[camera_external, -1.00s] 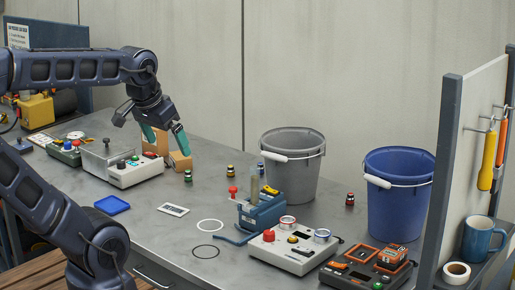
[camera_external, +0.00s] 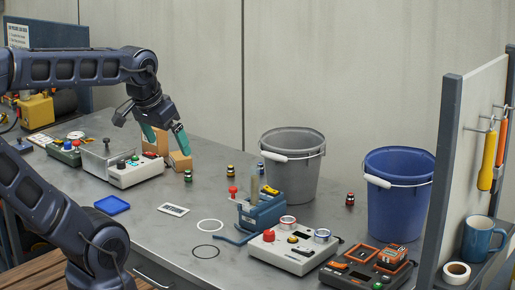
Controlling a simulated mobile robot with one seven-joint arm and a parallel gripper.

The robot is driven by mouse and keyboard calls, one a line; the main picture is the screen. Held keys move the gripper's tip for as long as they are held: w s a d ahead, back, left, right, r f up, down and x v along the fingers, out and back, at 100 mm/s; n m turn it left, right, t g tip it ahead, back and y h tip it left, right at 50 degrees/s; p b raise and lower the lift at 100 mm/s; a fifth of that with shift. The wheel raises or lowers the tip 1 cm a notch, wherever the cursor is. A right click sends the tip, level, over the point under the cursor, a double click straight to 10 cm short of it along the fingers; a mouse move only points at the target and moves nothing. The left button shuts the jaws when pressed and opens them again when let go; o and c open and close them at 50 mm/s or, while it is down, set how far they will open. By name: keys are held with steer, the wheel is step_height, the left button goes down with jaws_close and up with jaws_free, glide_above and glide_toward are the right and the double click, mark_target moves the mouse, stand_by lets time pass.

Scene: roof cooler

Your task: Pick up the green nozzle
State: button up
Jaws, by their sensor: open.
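A small green nozzle (camera_external: 188,176) with a dark top stands upright on the grey workbench (camera_external: 205,192), right of the white control box. My gripper (camera_external: 166,143) is open, its two teal fingers pointing down. It is above and to the left of the green nozzle in the picture, with nothing seen between the fingers. The gripper and the nozzle look apart; how far apart in depth I cannot tell.
Cardboard blocks (camera_external: 181,160) stand behind the fingers. A white control box (camera_external: 137,170) is left of the nozzle. Similar small nozzles (camera_external: 230,171) (camera_external: 350,199), a grey bucket (camera_external: 305,170) and a blue bucket (camera_external: 397,215) are to the right. Bare bench lies in front of the nozzle.

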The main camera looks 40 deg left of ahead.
steer(key=c, duration=1.1)
steer(key=w+a+r+n+g, duration=0.1)
steer(key=w+a+n, duration=0.15)
steer(key=w, duration=0.45)
steer(key=w+a+r+n, duration=0.1)
steer(key=w+a+n, duration=0.1)
steer(key=w+n, duration=0.3)
steer(key=n+g+h, duration=0.1)
steer(key=n+h, duration=0.3)
steer(key=n, duration=1.3)
glide_above(188, 171)
steer(key=s+a, duration=0.2)
steer(key=a, duration=0.2)
step_height(188, 171, down, 26)
steer(key=shift+x, duration=4.95)
